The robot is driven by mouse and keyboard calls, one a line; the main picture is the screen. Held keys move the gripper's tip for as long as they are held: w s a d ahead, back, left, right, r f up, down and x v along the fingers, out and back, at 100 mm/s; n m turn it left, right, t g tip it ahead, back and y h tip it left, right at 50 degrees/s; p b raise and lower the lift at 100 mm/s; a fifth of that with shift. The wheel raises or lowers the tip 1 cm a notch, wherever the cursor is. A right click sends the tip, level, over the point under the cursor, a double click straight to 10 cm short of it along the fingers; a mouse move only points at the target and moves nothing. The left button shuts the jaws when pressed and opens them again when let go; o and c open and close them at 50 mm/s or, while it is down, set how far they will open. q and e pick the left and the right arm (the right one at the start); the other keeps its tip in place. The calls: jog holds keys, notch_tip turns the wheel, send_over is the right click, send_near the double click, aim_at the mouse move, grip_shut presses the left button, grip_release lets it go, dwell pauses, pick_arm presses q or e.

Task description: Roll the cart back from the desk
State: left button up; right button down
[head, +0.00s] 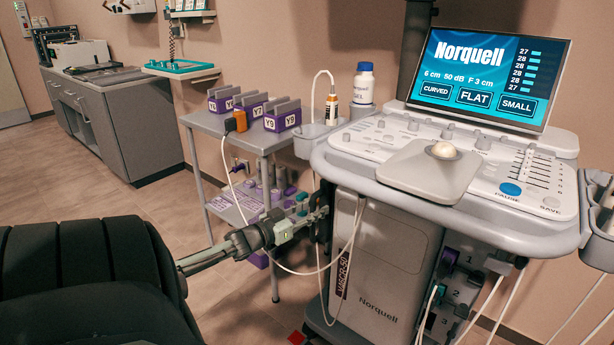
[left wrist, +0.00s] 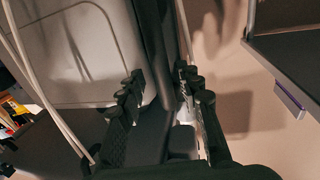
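The cart is a white and grey wheeled console (head: 385,240) marked Norquell, with a lit screen (head: 490,75) and a keyboard top, standing against the wall at right. A dark upright bar runs along its left side; this bar (left wrist: 155,40) shows in the left wrist view. My left gripper (head: 321,212) is at the cart's left side below the console top. In the wrist view, my left gripper's fingers (left wrist: 159,77) lie on both sides of the bar, which fills the gap. The likely desk is the grey table (head: 217,121) left of the cart. My right gripper is out of view.
Several purple racks (head: 282,121) stand on the grey table, with an orange device (head: 236,121). White cables hang by the cart's left side and front. Floor (head: 235,305) shows between couch and cart.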

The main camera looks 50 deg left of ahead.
pick_arm(q)
jog(key=s, duration=1.2)
jog(key=shift+d, duration=0.25)
jog(key=shift+w+f, duration=0.1)
